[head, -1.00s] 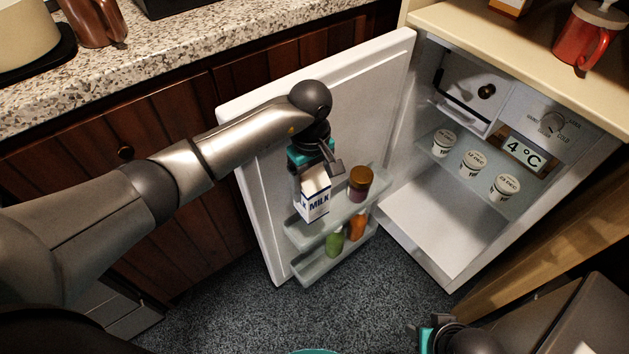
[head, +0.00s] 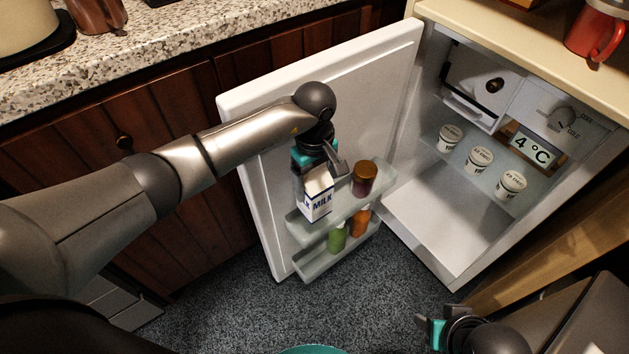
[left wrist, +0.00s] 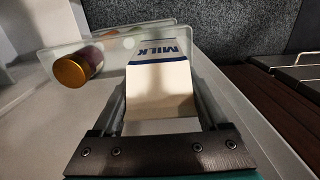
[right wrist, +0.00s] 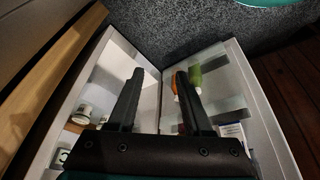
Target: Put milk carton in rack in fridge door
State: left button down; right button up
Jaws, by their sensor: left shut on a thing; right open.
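The milk carton (head: 318,196) is white with blue lettering and stands at the left part of the upper rack (head: 331,223) on the open fridge door (head: 270,110). My left gripper (head: 322,165) is shut on the carton from above. In the left wrist view the carton (left wrist: 160,85) sits between the two fingers, and its lower end is close to the clear rack wall; whether it rests on the rack floor I cannot tell. My right gripper (head: 432,326) is open and empty at the lower right; its fingers (right wrist: 158,80) show apart in the right wrist view.
A brown-lidded jar (head: 363,180) stands in the upper rack, right of the carton. A green bottle (head: 337,237) and an orange bottle (head: 361,223) stand in the lower rack. White tubs (head: 480,160) sit on the fridge shelf. The fridge floor (head: 430,215) is bare.

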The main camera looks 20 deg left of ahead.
pick_arm(q)
jog(key=shift+f+b, duration=0.35)
jog(key=shift+f, duration=0.5)
notch_tip(320, 180, down, 2)
jog(key=shift+f+b, duration=0.1)
jog(key=shift+b, duration=1.1)
jog(key=shift+f+b, duration=0.7)
jog(key=shift+f, duration=0.05)
jog(key=shift+f+b, duration=0.4)
jog(key=shift+f, duration=0.15)
pick_arm(e)
jog(key=w+a+r+t+y, duration=0.3)
jog(key=w+a+t, duration=0.2)
jog(key=a+t, duration=0.2)
jog(key=shift+w+a+r+n+y, duration=0.3)
jog(key=shift+a+r+y, duration=0.1)
jog(key=shift+a, duration=0.15)
pick_arm(q)
jog(key=shift+f+b, duration=0.3)
jog(key=shift+b, duration=0.1)
pick_arm(e)
jog(key=shift+f, duration=0.35)
